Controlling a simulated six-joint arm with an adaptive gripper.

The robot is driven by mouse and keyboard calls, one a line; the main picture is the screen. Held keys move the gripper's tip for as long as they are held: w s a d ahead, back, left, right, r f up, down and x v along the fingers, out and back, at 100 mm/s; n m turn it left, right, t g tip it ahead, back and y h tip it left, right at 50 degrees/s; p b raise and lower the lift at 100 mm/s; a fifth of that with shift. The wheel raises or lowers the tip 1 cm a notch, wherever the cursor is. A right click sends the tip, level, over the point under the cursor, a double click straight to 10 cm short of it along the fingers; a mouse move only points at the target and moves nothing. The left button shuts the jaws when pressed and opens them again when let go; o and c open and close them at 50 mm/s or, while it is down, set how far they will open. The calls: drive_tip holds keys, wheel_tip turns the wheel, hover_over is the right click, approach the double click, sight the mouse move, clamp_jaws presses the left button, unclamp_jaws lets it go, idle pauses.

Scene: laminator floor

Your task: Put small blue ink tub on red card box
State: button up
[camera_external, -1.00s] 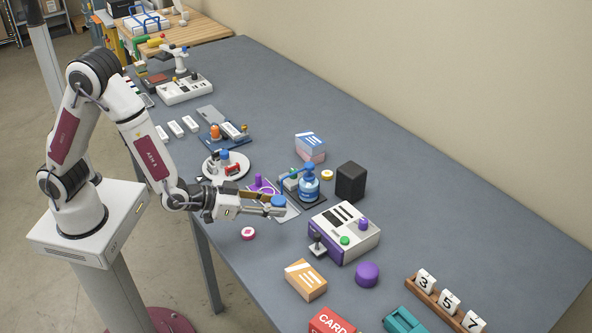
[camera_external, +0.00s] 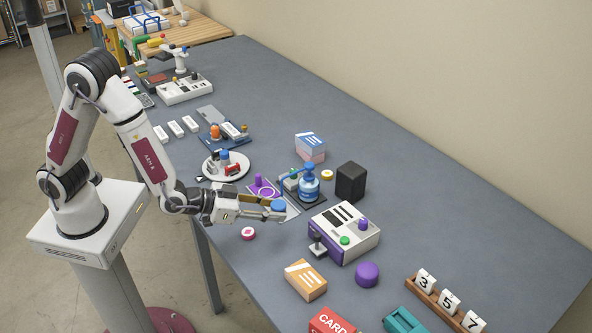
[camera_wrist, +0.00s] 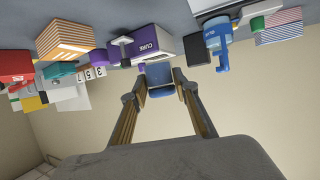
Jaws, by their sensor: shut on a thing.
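The small blue ink tub (camera_external: 279,206) is between the fingertips of my gripper (camera_external: 272,210), held above the table left of the purple-and-white machine. In the wrist view the tub (camera_wrist: 159,74) sits between the two fingertips of my gripper (camera_wrist: 160,88), which are shut on it. The red card box (camera_external: 331,321) is at the bottom edge of the external view, partly cut off. A red box (camera_wrist: 15,66) at the left edge of the wrist view looks like the same box.
An orange card box (camera_external: 305,280), the purple-and-white machine (camera_external: 344,233) and a purple round tub (camera_external: 367,274) stand between my gripper and the front. A teal item (camera_external: 405,320) is right of the red box. A pink round tub (camera_external: 248,233) lies near the table edge.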

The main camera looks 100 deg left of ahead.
drive_tip(key=w+d+r+m+t+h, duration=0.1)
drive_tip(key=w+d+r+m+h, duration=0.25)
drive_tip(key=w+d, duration=0.85)
wheel_tip(320, 180, up, 3)
drive_tip(key=m+h, duration=0.3)
drive_tip(key=h, duration=0.1)
hover_over(318, 314)
drive_tip(key=shift+f, duration=0.15)
drive_tip(key=shift+f, duration=0.1)
drive_tip(key=shift+f, duration=3)
drive_tip(key=shift+f, duration=0.1)
drive_tip(key=shift+f, duration=1.8)
drive_tip(key=shift+f, duration=0.15)
